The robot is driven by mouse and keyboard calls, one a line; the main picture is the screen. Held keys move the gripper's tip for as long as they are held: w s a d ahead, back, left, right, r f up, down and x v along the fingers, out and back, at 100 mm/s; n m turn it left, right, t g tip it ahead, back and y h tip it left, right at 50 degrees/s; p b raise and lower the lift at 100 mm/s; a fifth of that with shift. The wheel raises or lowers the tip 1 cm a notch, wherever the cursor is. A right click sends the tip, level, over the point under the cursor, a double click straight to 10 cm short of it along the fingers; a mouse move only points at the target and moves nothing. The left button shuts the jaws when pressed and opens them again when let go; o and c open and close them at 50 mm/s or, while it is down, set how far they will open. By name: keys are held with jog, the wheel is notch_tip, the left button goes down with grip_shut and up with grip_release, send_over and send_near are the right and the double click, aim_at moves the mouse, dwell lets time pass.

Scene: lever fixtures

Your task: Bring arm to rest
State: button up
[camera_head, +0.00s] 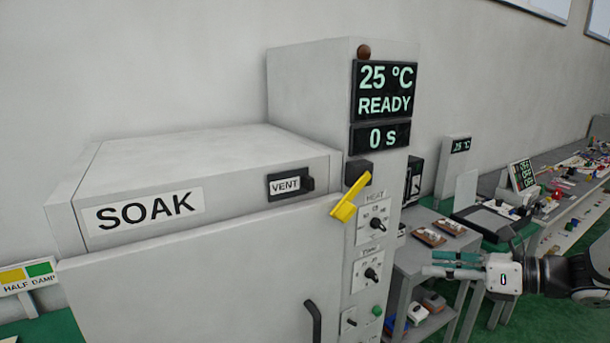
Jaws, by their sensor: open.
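My gripper (456,265) is at the right, on the end of my arm, which reaches in from the right edge. Its two teal fingers point left and stand apart with nothing between them. It is to the right of the grey SOAK oven (200,260) and looks clear of it. A yellow lever (349,198) on the oven's control column slants down to the left. The column display (384,90) reads 25 °C, READY, and a smaller one below reads 0 s. The oven door is shut, with a dark handle (313,322) at its right side.
Behind my gripper is a small grey table (415,258) with brown trays (429,237) on it and parts on a lower shelf. A long cluttered bench (575,195) runs along the wall at the right.

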jog(key=s+a+r+n+g+h, duration=0.4)
jog(key=s+a+n+g, duration=0.2)
jog(key=s+a+n, duration=0.6)
jog(key=s+d+r+n+t+h, duration=0.1)
jog(key=s+d+r+n+h, duration=0.1)
jog(key=s+n, duration=0.4)
jog(key=s+d+r+n+t+h, duration=0.2)
jog(key=s+r+n+h, duration=0.2)
jog(key=n, duration=0.6)
jog(key=shift+s+r+n+h, duration=0.3)
jog(key=shift+s+r+h, duration=0.05)
jog(key=shift+s+h, duration=0.6)
jog(key=shift+d, duration=0.1)
